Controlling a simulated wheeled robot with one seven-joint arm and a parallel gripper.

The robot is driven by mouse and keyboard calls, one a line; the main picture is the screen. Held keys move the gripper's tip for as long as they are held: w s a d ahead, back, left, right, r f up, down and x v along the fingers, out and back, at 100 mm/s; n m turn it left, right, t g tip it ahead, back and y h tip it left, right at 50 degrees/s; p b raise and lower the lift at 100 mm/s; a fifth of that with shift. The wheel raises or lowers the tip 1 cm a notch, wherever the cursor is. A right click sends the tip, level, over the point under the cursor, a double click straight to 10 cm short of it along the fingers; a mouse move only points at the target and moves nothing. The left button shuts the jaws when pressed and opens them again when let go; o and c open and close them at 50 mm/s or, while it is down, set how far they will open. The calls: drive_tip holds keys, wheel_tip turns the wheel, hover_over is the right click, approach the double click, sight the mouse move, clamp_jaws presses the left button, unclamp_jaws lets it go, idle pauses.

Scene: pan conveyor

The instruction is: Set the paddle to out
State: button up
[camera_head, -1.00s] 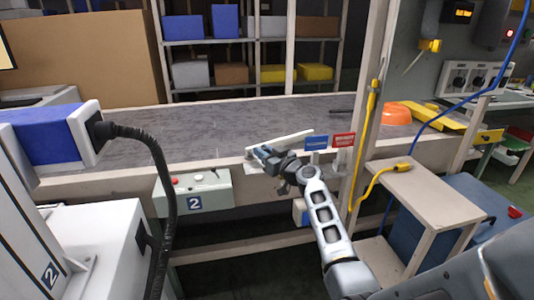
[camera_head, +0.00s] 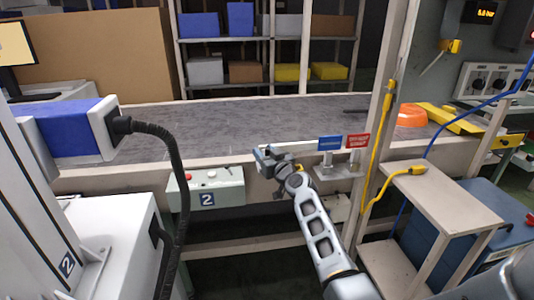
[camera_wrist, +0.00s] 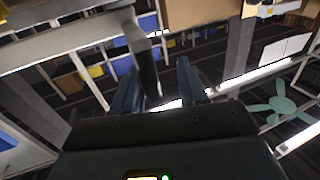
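A pale bar (camera_head: 300,146), seemingly the paddle, shows at the conveyor's front edge, just left of a blue sign (camera_head: 330,142) and a red sign (camera_head: 357,141). The lettering on both signs is too small to read. My gripper (camera_head: 268,156) is at the front rail, left of the signs, and hides part of the bar. In the wrist view my gripper (camera_wrist: 158,85) has its two fingers apart. A grey post with a black grip (camera_wrist: 147,72) shows between them, nearer the left finger. I cannot tell whether they touch.
A grey control box (camera_head: 212,187) marked 2 hangs on the rail to the left. An upright post (camera_head: 378,130) with a yellow cable stands to the right.

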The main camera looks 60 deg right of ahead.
drive_tip(key=shift+s+d, duration=0.1)
drive_tip(key=shift+s, duration=0.15)
drive_tip(key=v, duration=0.7)
drive_tip(key=shift+s, duration=0.2)
idle(0.4)
drive_tip(key=s+a+f+n+y, duration=0.1)
drive_tip(key=s+a+f, duration=0.2)
drive_tip(key=s+a, duration=0.35)
drive_tip(key=s+a+f+n+y, duration=0.1)
drive_tip(key=s+a+f+y, duration=0.15)
drive_tip(key=a, duration=0.75)
drive_tip(key=s+a+f+n+y, duration=0.1)
drive_tip(key=s+a+f, duration=0.2)
drive_tip(key=s+a, duration=0.35)
drive_tip(key=s+a+r+n+y, duration=0.1)
drive_tip(key=s+a+r+y, duration=0.1)
drive_tip(key=s+a+r, duration=0.3)
drive_tip(key=s+a+r+n+y, duration=0.2)
drive_tip(key=s+a+r, duration=0.3)
drive_tip(key=s+a, duration=0.7)
drive_tip(key=shift+s+r+y, duration=0.2)
drive_tip(key=shift+r+y, duration=0.15)
drive_tip(key=shift+y, duration=0.2)
drive_tip(key=shift+a, duration=0.15)
